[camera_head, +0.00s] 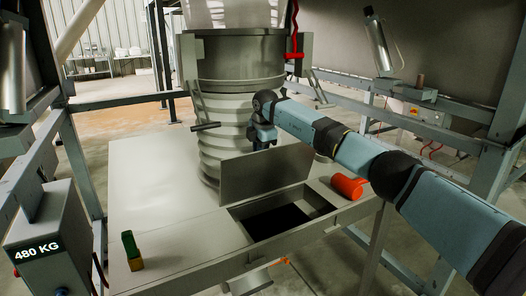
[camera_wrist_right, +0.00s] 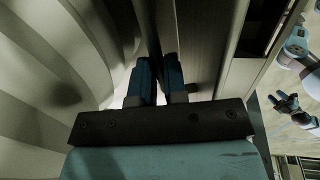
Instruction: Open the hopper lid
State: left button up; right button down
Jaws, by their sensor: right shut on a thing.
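The hopper lid (camera_head: 264,173) is a flat grey panel standing raised, tilted up along the back edge of the square hopper opening (camera_head: 278,221). The opening is uncovered and dark inside. My right gripper (camera_head: 262,142) is at the lid's top edge, in front of the ribbed spout, and is shut on the lid. In the right wrist view its two blue fingers (camera_wrist_right: 160,80) are close together beside the lid panel (camera_wrist_right: 194,40); the exact grip is partly hidden. My left gripper (camera_wrist_right: 285,103) shows small at the right of that view, fingers apart, holding nothing visible.
A ribbed grey spout (camera_head: 220,125) stands close behind the lid. An orange-red cylinder (camera_head: 347,186) lies right of the opening. A small green and yellow block piece (camera_head: 132,250) stands front left. A scale display (camera_head: 40,250) reads 480 KG.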

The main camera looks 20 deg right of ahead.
jog(key=shift+a+f, duration=0.15)
jog(key=shift+f, duration=0.35)
jog(key=c, duration=1.2)
grip_release()
jog(key=shift+f, duration=0.1)
jog(key=shift+o, duration=0.2)
jog(key=shift+w, duration=0.25)
jog(key=shift+r, duration=0.3)
jog(key=b+v, duration=0.2)
jog(key=v, duration=1.1)
jog(key=shift+r, duration=0.3)
